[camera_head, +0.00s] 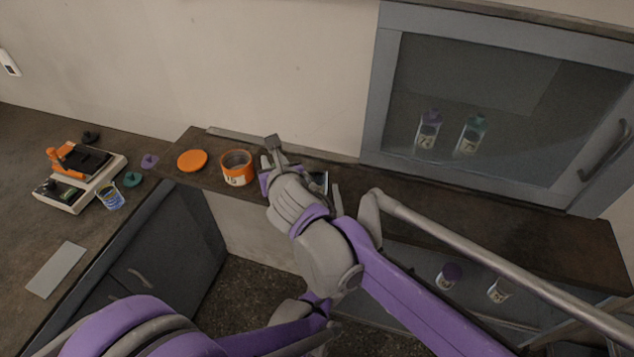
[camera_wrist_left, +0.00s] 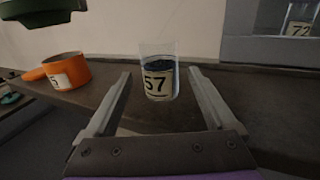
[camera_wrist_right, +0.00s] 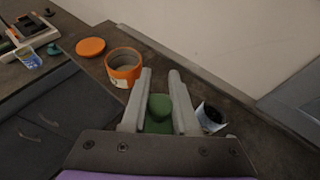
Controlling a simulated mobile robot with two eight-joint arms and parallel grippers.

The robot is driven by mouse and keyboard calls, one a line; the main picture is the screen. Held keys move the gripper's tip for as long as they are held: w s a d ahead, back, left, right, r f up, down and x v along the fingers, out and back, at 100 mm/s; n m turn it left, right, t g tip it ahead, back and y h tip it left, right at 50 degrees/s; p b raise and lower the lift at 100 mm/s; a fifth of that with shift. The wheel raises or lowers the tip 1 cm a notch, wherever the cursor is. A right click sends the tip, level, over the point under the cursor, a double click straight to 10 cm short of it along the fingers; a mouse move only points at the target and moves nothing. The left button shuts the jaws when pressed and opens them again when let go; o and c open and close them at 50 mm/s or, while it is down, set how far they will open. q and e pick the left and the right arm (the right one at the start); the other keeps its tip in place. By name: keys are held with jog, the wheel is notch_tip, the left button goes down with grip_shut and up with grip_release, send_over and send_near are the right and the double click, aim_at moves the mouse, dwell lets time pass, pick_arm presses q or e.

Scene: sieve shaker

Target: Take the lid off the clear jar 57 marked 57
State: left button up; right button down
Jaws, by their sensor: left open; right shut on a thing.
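The clear jar 57 (camera_wrist_left: 158,82) stands upright on the shelf with its top open and dark contents inside. It also shows in the right wrist view (camera_wrist_right: 210,118) and is partly hidden behind my arm in the head view (camera_head: 319,180). My left gripper (camera_wrist_left: 160,74) is open, its fingers on either side of the jar with gaps visible. My right gripper (camera_wrist_right: 160,73) is shut on a green lid (camera_wrist_right: 158,110), held left of the jar and clear of it. The lid's dark underside shows at the upper left of the left wrist view (camera_wrist_left: 40,12). My right gripper also shows in the head view (camera_head: 270,160).
An orange jar (camera_head: 238,170), open, stands left of jar 57, with an orange lid (camera_head: 192,160) beside it. A glass-fronted cabinet (camera_head: 480,110) with two bottles is at right. A scale-like device (camera_head: 82,175), a blue-labelled cup (camera_head: 110,197) and small lids are at far left.

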pick_arm(q)
jog(key=s, duration=0.6)
jog(key=shift+s+d, duration=0.25)
jog(key=shift+s, duration=0.15)
